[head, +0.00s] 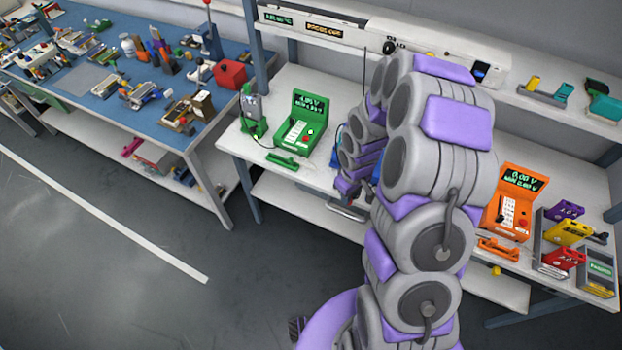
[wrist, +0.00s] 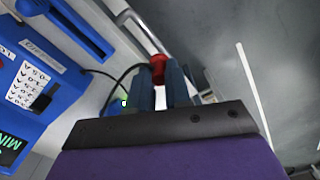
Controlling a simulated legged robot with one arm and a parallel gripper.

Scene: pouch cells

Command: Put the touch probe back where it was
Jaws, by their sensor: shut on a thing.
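In the wrist view, my gripper (wrist: 161,88) is shut on a red-ended piece (wrist: 157,66), which appears to be the touch probe. Its red end shows between the two blue-grey fingers; the rest is hidden. A black cable (wrist: 100,73) runs from beside the blue tester (wrist: 45,85) toward the held piece. A long blue cradle (wrist: 85,25) with a slot lies beside the tester at the upper left, apart from the gripper, and looks empty.
In the head view, a green tester (head: 302,122) with a green cradle (head: 288,163) stands left of my arm. An orange tester (head: 514,202) and orange cradle (head: 498,249) stand right. Coloured pouch-cell holders (head: 568,232) crowd the right end. A shelf (head: 345,33) runs behind.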

